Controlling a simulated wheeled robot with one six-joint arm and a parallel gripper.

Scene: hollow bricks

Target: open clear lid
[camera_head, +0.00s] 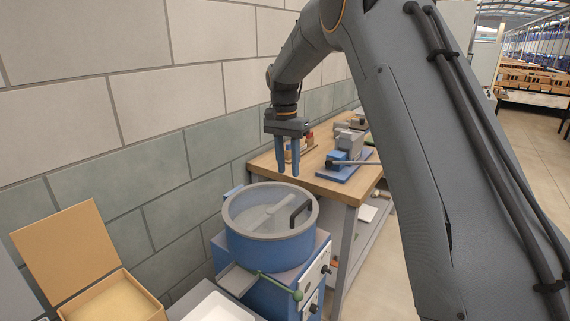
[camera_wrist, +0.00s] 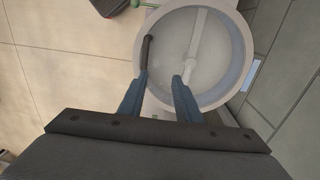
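A clear lid (camera_head: 256,206) covers the top of a round blue drum (camera_head: 272,246), which has a pale rim. A black handle (camera_head: 300,212) stands on the lid's right side. My gripper (camera_head: 288,172) points down above the drum, with its two blue fingers apart and nothing between them. In the wrist view, the fingers of my gripper (camera_wrist: 160,92) show below the middle of the lid (camera_wrist: 212,62). The black handle (camera_wrist: 146,52) lies just beyond the left finger; whether they touch I cannot tell. The lid looks shut.
The drum stands on a blue cabinet with a green-knobbed lever (camera_head: 280,286). A wooden workbench (camera_head: 330,182) with a blue-based machine (camera_head: 346,160) is close behind. An open cardboard-coloured box (camera_head: 112,302) is at lower left. A block wall (camera_head: 150,140) runs along the left.

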